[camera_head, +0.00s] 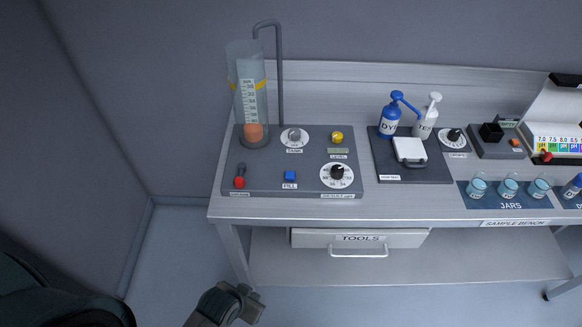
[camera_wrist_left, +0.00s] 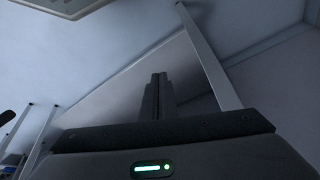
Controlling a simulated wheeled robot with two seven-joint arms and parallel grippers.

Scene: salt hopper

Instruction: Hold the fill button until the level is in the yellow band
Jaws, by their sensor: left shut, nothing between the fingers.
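The blue fill button (camera_head: 290,175) sits at the front of a dark grey panel (camera_head: 262,184) on the bench, above its FILL label. The clear cylinder (camera_head: 239,66) stands at the panel's back left. It has a yellow band (camera_head: 235,85) high up, a white scale, and an orange-red piece (camera_head: 254,131) near its bottom, well below the band. My left gripper (camera_head: 246,290) is below and in front of the bench, apart from the button. Its shut, empty fingers also show in the left wrist view (camera_wrist_left: 158,84). My right gripper is not in view.
Bottles (camera_head: 390,118), jars (camera_head: 508,187) and a colour chart stand to the right. The bench's front edge and TOOLS drawer (camera_head: 360,239) lie beyond my left gripper.

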